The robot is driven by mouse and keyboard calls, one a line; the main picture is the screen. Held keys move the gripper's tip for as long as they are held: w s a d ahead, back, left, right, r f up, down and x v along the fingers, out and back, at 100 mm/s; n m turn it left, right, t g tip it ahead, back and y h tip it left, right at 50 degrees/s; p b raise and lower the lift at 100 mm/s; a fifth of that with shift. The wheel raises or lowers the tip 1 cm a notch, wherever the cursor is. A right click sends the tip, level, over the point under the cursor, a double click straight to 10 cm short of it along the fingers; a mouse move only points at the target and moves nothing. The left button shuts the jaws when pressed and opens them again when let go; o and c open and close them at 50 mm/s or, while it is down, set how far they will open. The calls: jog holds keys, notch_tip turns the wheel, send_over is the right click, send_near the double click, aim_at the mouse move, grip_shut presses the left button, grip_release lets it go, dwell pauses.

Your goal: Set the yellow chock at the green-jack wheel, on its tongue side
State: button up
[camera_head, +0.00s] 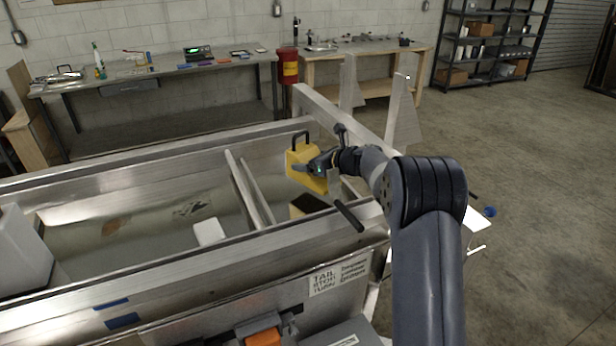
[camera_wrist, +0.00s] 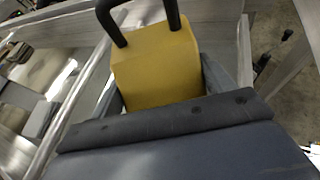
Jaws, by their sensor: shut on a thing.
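The yellow chock (camera_head: 306,166) has a dark loop handle on top. My gripper (camera_head: 318,168) is shut on it and holds it above the right end of the aluminium trailer bed. In the wrist view the yellow chock (camera_wrist: 156,66) fills the upper middle, its black handle at the top edge. My gripper (camera_wrist: 165,100) shows dark jaws at both sides of the chock. I cannot make out a green jack or its wheel in either view.
The aluminium trailer (camera_head: 180,260) spreads below, with a cross divider (camera_head: 248,190) and upright wall edges. Two upright metal plates (camera_head: 402,110) stand behind my arm. Workbenches (camera_head: 160,72) line the wall. Open concrete floor (camera_head: 540,150) lies at the right.

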jog(key=shift+f+p, duration=0.35)
jog(key=shift+f, duration=2.05)
jog(key=shift+f, duration=0.1)
jog(key=shift+f, duration=0.15)
jog(key=o, duration=1.4)
